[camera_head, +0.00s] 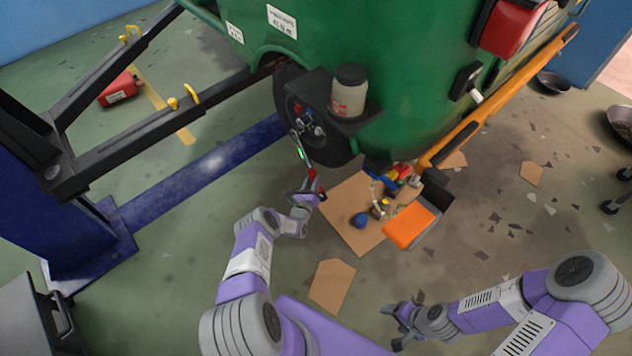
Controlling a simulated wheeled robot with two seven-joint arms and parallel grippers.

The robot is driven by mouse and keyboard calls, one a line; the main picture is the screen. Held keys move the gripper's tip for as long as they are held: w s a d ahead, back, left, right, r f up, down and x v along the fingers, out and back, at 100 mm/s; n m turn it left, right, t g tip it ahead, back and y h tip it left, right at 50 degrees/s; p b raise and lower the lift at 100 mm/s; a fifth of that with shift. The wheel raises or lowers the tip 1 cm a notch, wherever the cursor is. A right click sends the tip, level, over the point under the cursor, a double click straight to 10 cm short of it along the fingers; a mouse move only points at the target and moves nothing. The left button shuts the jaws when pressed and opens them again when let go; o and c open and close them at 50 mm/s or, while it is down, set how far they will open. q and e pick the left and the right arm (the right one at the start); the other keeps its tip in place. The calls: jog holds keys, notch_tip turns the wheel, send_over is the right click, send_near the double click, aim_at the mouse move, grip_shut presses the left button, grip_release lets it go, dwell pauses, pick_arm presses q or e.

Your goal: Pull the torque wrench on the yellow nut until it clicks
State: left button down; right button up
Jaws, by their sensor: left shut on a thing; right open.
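The torque wrench (302,155) runs from the wheel hub down toward me, with a green-lit part on its shaft and a red handle end. Its upper end is at the wheel (283,96) under the green rickshaw body. The wheel hub carries small red and blue nuts. I cannot make out the yellow nut; the wrench head may cover it. My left gripper (309,190) is shut on the wrench at its red handle end, below the wheel. My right gripper (397,325) is open and empty, low over the floor at the bottom right of centre.
A jar (349,92) stands on a dark shelf beside the wheel. A cardboard sheet (345,215) with small coloured parts and an orange-lidded box (409,228) lies below. Blue and black lift arms (150,130) fill the left. A red can (119,89) sits behind them. The lower middle floor is mostly clear.

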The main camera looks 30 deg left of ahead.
pick_arm(q)
jog(key=shift+a+r, duration=0.1)
jog(key=shift+r, duration=0.05)
jog(key=shift+s+a+n+p, duration=0.4)
jog(key=shift+s+p, duration=0.05)
jog(key=shift+s, duration=0.35)
jog(key=shift+s+a+p, duration=0.1)
jog(key=shift+s+p, duration=0.2)
jog(key=shift+s, duration=0.35)
jog(key=shift+s+a, duration=0.2)
jog(key=shift+s, duration=0.3)
jog(key=s+a+p, duration=0.2)
jog(key=s, duration=0.4)
jog(key=shift+s, duration=0.2)
jog(key=shift+a, duration=0.1)
